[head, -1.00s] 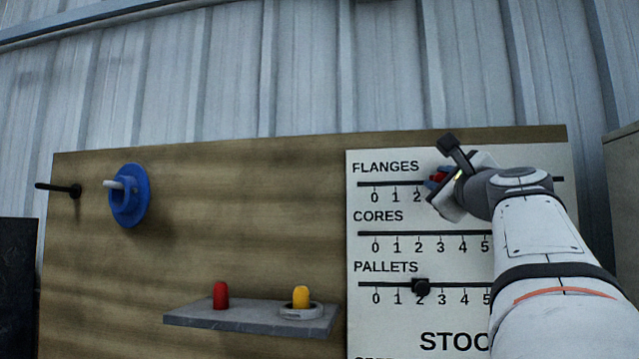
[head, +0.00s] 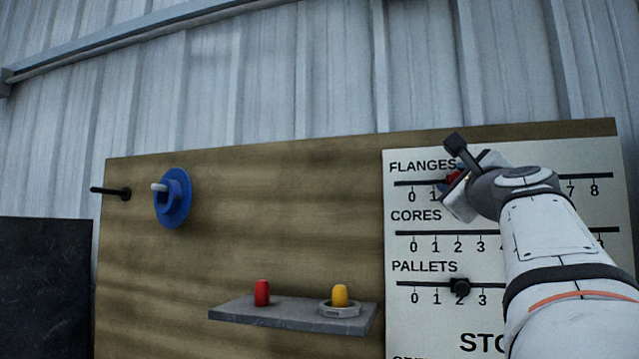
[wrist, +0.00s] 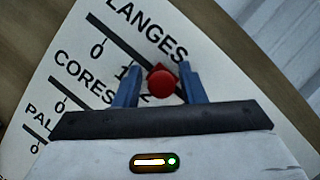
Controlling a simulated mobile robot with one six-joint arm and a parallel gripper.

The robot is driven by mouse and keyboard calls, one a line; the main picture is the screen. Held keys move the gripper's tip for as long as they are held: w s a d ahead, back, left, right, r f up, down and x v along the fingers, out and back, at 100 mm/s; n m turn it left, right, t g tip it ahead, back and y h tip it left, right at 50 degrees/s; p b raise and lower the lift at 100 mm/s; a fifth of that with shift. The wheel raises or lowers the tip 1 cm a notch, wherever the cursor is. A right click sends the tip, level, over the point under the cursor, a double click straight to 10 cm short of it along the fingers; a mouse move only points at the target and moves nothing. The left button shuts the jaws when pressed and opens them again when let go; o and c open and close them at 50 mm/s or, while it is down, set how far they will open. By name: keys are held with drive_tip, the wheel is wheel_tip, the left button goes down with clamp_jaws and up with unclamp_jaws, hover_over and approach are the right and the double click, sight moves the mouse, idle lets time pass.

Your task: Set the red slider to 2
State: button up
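The red slider is on the FLANGES scale, the top one on the white board (head: 400,330). In the head view a little of the red slider (head: 454,178) shows beside my gripper (head: 457,183), near the 2 position; the gripper hides the numbers there. In the wrist view its round red knob (wrist: 162,84) sits between my two blue fingers (wrist: 160,80), close to both. The 2 label is just below-left of the knob, partly covered.
A black slider (head: 459,287) sits at 2 on the PALLETS scale below. Left are a shelf (head: 290,312) with a red peg (head: 262,293) and a yellow peg (head: 340,295), a blue flanged piece (head: 173,198) and a black rod (head: 110,192).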

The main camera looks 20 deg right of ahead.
drive_tip(key=shift+o, duration=0.7)
